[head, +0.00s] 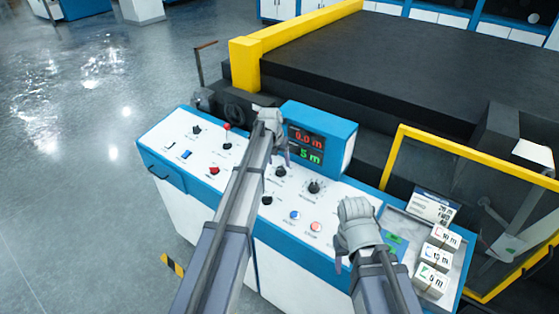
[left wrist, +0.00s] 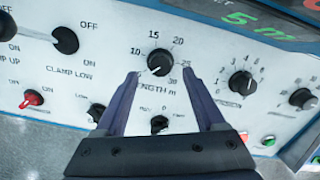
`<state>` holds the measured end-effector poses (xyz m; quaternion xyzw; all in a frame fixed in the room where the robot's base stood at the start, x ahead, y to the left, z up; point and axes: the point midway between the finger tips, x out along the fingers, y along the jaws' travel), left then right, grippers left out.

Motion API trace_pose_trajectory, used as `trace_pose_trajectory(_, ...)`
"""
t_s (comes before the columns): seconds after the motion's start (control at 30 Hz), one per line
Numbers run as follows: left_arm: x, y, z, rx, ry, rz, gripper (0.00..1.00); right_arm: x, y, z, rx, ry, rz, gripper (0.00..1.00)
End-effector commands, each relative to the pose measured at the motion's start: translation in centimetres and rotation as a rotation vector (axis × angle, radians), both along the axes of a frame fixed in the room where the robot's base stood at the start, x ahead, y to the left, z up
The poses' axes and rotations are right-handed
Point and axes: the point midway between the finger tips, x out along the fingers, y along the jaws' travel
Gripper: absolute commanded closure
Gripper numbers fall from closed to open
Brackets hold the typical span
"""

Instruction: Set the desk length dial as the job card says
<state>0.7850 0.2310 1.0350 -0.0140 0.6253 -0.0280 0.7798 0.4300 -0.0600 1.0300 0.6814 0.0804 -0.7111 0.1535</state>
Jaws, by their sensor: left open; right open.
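The desk length dial (left wrist: 160,62) is a round black knob on the white panel, with a printed scale from 10 to 30 around it. My left gripper (left wrist: 161,76) is open, its two fingertips on either side of the dial's lower edge; contact cannot be told. A green 5 m readout (head: 310,155) sits below a red 0.0 m one. The job card (head: 435,207) stands at the desk's right end, its print too small to read surely. My right gripper (head: 347,250) is open and empty over the desk's right part.
Other knobs (head: 314,187) and blue and red buttons (head: 315,226) sit close around. White blocks (head: 433,280) marked with lengths stand in a grey tray at right. The raised display box (head: 340,140) rises behind the panel. A yellow frame (head: 400,150) stands behind the tray.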

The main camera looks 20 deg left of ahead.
Motion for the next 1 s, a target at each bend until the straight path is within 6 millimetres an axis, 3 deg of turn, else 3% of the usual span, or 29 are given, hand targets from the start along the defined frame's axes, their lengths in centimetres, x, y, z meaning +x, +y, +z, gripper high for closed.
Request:
trace_pose_trajectory(0.03, -0.2, 0.1, 1.5, 0.000, 0.000, 0.000, 0.29, 0.0, 0.0, 1.5, 0.000, 0.000, 0.000, 0.50)
trace_pose_trajectory(0.1, -0.5, 0.1, 2.4, 0.000, 0.000, 0.000, 0.29, 0.0, 0.0, 2.4, 0.000, 0.000, 0.000, 0.50)
trace_pose_trajectory(0.3, -0.8, 0.2, 3.7, 0.000, 0.000, 0.000, 0.29, 0.0, 0.0, 3.7, 0.001, 0.000, -0.005, 0.50)
trace_pose_trajectory(0.83, -1.1, 0.0, 3.6, 0.004, 0.001, -0.019, 0.29, 0.0, 0.0, 3.6, 0.001, 0.000, -0.005, 0.50)
trace_pose_trajectory(1.0, -4.0, -2.6, 2.7, 0.062, 0.010, -0.278, 0.29, 0.0, 0.0, 2.8, 0.001, 0.000, -0.005, 0.50)
